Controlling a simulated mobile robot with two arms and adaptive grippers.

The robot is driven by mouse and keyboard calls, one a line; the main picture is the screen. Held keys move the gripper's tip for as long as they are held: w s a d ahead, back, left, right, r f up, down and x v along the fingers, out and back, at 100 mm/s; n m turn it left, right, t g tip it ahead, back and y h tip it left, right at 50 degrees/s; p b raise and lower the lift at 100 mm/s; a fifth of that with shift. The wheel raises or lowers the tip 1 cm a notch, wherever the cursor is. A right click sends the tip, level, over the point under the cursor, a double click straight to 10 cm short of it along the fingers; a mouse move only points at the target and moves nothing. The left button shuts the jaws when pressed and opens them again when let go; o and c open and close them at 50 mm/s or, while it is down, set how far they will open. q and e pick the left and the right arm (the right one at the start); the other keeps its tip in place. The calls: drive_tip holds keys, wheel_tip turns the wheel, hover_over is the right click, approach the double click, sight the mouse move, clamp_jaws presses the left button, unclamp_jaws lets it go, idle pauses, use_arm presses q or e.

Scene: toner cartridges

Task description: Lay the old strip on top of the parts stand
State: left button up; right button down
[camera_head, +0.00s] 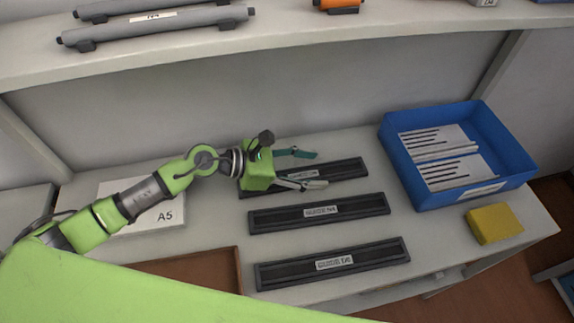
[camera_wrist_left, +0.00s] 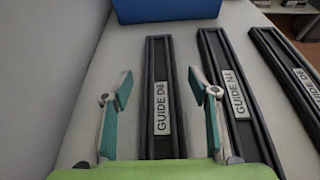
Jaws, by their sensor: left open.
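Three dark flat guide bars with white labels lie on the pale worktop: the far one (camera_head: 340,171), the middle one (camera_head: 318,211) and the near one (camera_head: 333,263). I cannot tell any of them as the old strip, and I cannot make out a parts stand for certain. My left gripper (camera_head: 320,169) is open and empty over the far bar, partly covering it. In the left wrist view the bar labelled GUIDE D8 (camera_wrist_left: 158,60) runs between the two open fingers (camera_wrist_left: 160,80), and a gap shows on each side.
A blue bin (camera_head: 407,178) holding pale striped pieces stands at the right, with a yellow block (camera_head: 494,224) in front. A brown tray (camera_head: 190,268) lies at front left and an A5 paper stack (camera_head: 150,217) behind it. A shelf (camera_head: 300,35) with grey cylinders overhangs the back.

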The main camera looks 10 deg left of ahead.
use_arm(q)
drive_tip(key=b+v, duration=0.1)
drive_tip(key=v, duration=0.6)
drive_tip(key=shift+s+a+b, duration=0.15)
drive_tip(key=shift+a+b, duration=0.15)
drive_tip(key=shift+s+a+r, duration=0.2)
drive_tip(key=shift+a+r, duration=0.15)
drive_tip(key=shift+a, duration=0.05)
